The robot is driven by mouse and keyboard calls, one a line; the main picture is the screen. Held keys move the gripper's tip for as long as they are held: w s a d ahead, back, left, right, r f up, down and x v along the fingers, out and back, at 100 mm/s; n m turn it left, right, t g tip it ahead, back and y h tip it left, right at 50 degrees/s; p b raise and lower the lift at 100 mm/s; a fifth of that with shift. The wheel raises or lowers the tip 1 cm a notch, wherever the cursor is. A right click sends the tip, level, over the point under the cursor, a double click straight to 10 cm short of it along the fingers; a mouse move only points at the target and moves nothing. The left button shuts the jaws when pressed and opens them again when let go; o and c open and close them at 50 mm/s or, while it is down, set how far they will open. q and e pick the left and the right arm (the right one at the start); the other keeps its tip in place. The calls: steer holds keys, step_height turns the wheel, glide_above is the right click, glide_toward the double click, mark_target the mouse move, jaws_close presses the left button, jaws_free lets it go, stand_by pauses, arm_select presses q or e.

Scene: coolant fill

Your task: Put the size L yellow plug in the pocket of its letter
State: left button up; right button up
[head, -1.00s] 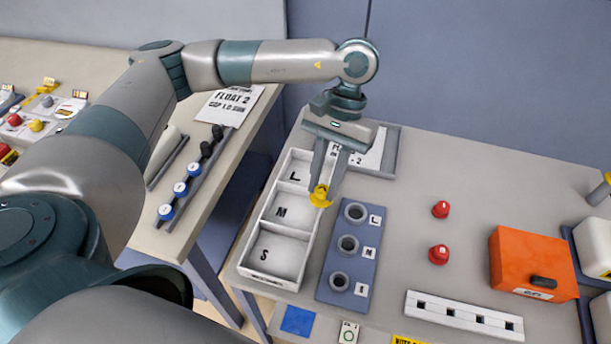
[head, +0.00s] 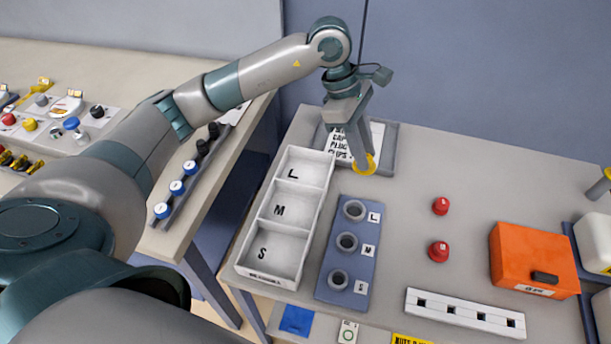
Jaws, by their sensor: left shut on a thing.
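My left gripper (head: 361,150) is shut on the yellow plug (head: 370,163). It holds the plug above the table, beyond the far end of the blue block and near the framed sign. The plug's size mark cannot be read. The white tray (head: 237,268) has three pockets lettered L, M and S, with L (head: 301,166) at the far end. All three pockets look empty. The plug is to the right of the L pocket and apart from it. My right gripper is not in view.
A blue block (head: 330,290) with three ring sockets labelled L, M and another letter stands right of the tray. Two red caps (head: 440,206) sit right of it. An orange box (head: 530,262) and a white slotted strip (head: 465,314) lie further right. A framed sign (head: 390,148) lies behind.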

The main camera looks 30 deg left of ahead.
arm_select(q)
steer(key=shift+w+a+r+n+t+y, duration=0.15)
steer(key=shift+w+n+t, duration=0.35)
steer(key=shift+n, duration=0.6)
steer(key=shift+w+a+r+n+t+y, duration=0.1)
steer(key=shift+w+r+n+t+y, duration=0.15)
steer(key=shift+w+n, duration=0.65)
steer(key=shift+w+a+r+n+t+y, duration=0.1)
steer(key=shift+w+n+t, duration=0.3)
steer(key=shift+n, duration=0.9)
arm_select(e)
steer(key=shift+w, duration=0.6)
arm_select(q)
steer(key=shift+s, duration=0.1)
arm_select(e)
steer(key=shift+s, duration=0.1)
